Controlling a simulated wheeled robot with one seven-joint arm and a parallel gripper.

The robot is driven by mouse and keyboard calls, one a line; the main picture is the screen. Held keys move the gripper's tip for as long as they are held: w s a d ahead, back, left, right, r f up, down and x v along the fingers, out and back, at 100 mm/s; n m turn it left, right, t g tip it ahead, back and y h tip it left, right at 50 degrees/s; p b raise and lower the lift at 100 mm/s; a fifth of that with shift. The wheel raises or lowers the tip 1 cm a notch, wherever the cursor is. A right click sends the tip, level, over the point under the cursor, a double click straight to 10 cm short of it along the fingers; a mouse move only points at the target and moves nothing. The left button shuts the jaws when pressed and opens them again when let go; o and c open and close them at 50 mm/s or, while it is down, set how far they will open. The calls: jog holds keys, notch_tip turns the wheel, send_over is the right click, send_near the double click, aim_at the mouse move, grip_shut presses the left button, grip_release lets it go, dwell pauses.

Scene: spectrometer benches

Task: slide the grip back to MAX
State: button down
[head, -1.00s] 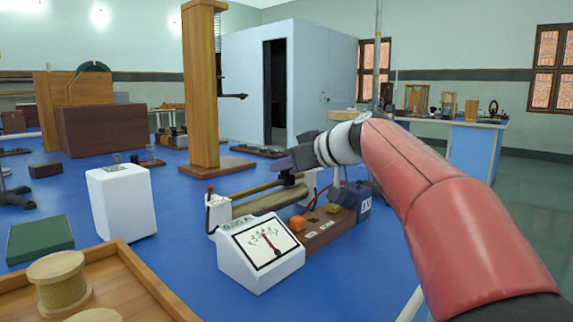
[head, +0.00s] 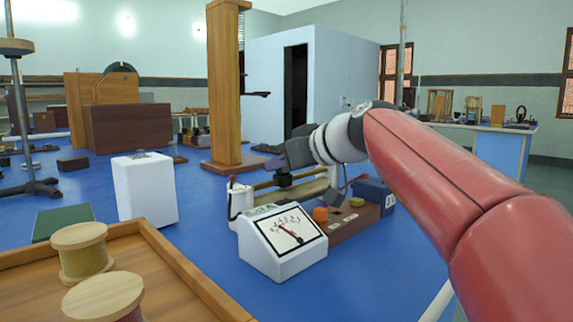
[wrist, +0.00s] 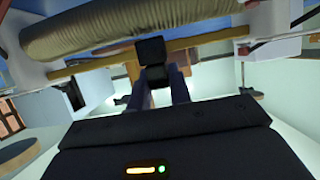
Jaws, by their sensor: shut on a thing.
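The rheostat has a long wound coil (wrist: 120,30) under a brass rod (head: 262,184), between white end posts. Its black sliding grip (head: 284,180) sits around the middle of the rod in the head view. It is the dark block at the centre of the wrist view (wrist: 152,50). My gripper (head: 290,165) is shut on the grip, its dark fingers reaching up to it in the wrist view (wrist: 165,88). The fingers partly hide the grip. No MAX marking is readable. The white meter (head: 284,245) in front has its needle left of centre.
A wooden tray (head: 190,275) with thread spools (head: 80,252) is at front left. A white box (head: 145,190) stands left of the meter. A tall wooden post (head: 224,90) rises behind the rheostat. A brown switch base (head: 350,222) lies just right of the meter.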

jog(key=c, duration=1.3)
grip_release()
jog(key=shift+r, duration=0.1)
jog(key=v, duration=0.7)
jog(key=shift+s+d+r, duration=0.15)
jog(key=shift+s+d, duration=0.1)
